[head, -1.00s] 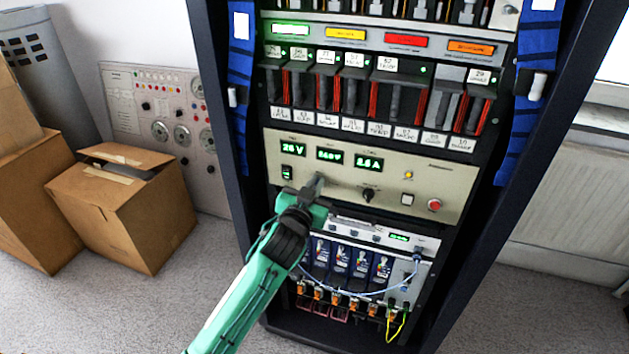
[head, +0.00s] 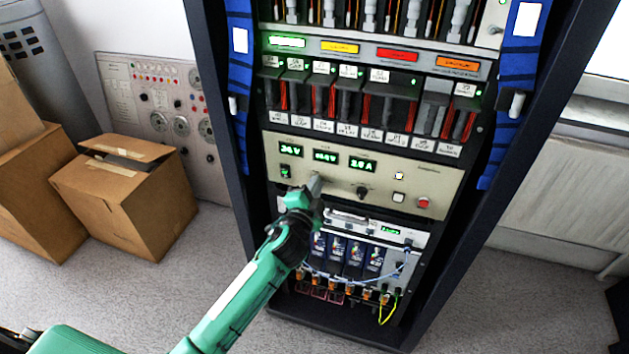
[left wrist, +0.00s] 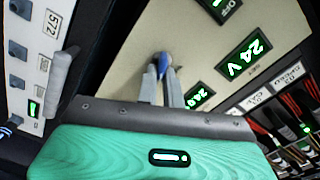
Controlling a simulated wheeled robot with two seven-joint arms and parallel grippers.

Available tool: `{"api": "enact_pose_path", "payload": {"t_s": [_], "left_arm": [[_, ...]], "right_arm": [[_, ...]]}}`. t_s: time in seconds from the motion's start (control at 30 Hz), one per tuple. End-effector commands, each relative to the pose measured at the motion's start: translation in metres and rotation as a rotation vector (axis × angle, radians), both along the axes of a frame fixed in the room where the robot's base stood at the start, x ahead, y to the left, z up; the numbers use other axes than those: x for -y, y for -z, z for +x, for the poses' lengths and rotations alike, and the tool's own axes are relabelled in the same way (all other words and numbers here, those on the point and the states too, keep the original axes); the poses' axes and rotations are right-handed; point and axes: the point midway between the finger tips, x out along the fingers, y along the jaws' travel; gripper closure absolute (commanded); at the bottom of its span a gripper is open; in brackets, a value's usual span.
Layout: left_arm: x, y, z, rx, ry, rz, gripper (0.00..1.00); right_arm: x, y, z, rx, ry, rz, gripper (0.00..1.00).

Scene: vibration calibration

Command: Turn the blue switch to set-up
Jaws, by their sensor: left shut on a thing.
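The blue switch (left wrist: 166,62) shows in the left wrist view as a small blue knob on the beige panel (left wrist: 120,60), between my fingertips. My left gripper (left wrist: 161,80) is shut on it. In the head view my left gripper (head: 314,186) is at the beige panel (head: 440,181), below the green displays, and hides the switch. The switch's setting and its labels cannot be read. My right gripper is not in view.
A black knob (head: 361,192), a white button (head: 397,197) and a red button (head: 423,202) sit right of my gripper. Blue modules with cables (head: 352,257) are just below. Cardboard boxes (head: 130,195) stand on the floor at left.

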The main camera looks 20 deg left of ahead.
Motion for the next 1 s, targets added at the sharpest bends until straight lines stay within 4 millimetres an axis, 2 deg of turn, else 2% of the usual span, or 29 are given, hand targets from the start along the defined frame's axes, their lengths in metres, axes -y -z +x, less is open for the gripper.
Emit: {"api": "enact_pose_path", "payload": {"t_s": [0.2,0.4,0.7,1.0], "left_arm": [[0.001,0.000,0.000,0.007,0.002,0.192,1.00],[0.002,0.003,0.000,0.011,0.002,0.329,1.00],[0.002,0.005,0.000,0.016,0.001,0.449,1.00],[0.002,0.006,0.000,0.017,0.001,0.479,1.00]], "right_arm": [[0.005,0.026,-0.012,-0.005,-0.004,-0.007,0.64],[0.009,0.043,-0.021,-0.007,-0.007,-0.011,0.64],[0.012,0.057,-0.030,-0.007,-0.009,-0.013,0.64],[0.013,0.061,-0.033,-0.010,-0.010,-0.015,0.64]]}}
